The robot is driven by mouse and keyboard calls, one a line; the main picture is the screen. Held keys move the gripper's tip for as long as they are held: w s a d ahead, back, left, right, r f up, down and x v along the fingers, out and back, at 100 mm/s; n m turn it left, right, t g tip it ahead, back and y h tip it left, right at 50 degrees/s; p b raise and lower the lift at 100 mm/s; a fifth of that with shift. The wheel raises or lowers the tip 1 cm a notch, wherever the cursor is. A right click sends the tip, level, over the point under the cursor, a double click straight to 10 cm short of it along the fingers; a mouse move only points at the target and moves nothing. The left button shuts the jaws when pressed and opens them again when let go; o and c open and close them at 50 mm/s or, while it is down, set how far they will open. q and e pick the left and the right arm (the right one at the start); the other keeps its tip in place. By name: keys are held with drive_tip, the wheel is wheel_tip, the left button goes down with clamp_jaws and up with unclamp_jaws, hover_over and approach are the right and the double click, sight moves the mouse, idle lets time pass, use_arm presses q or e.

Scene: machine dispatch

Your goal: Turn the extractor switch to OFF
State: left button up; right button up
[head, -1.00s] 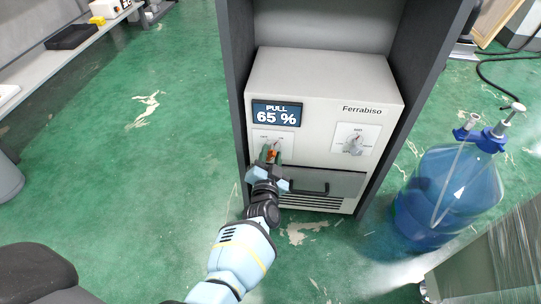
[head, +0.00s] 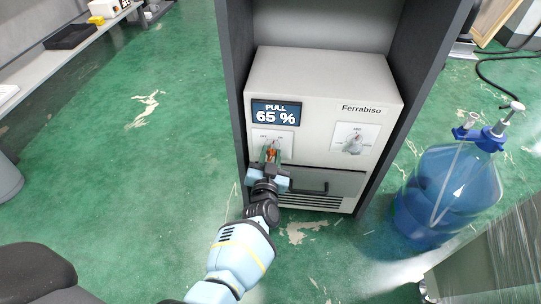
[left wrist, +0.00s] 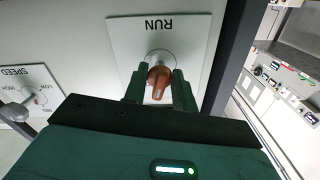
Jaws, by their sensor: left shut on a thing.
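The machine (head: 325,75) in the dark cabinet has a display (head: 276,113) reading "PULL 65 %". Below the display, an orange-brown switch knob (head: 271,152) sits on a white plate (head: 288,137). My left gripper (head: 270,157) is at this knob. In the left wrist view the knob (left wrist: 158,82) is between the green fingers of the left gripper (left wrist: 159,88), which are shut on it. The knob leans slightly there. The plate (left wrist: 185,30) shows "RUN" upside down in that view; the fingers and hand hide its lower part. My right gripper is not in view.
A grey knob (head: 353,144) is on a second plate at the right, marked "SPEED" in the left wrist view. A handle (head: 311,190) and vents are below. A blue water bottle (head: 450,195) stands right of the cabinet. The green floor at left is clear.

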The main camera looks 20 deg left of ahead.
use_arm(q)
drive_tip(key=shift+n, duration=1)
drive_tip(key=n, duration=0.3)
drive_tip(key=shift+n, duration=0.3)
drive_tip(key=n, duration=0.3)
drive_tip(key=shift+b, duration=0.3)
drive_tip(key=shift+n, duration=0.7)
drive_tip(key=o, duration=0.6)
drive_tip(key=shift+o, duration=0.2)
drive_tip(key=shift+s, duration=0.1)
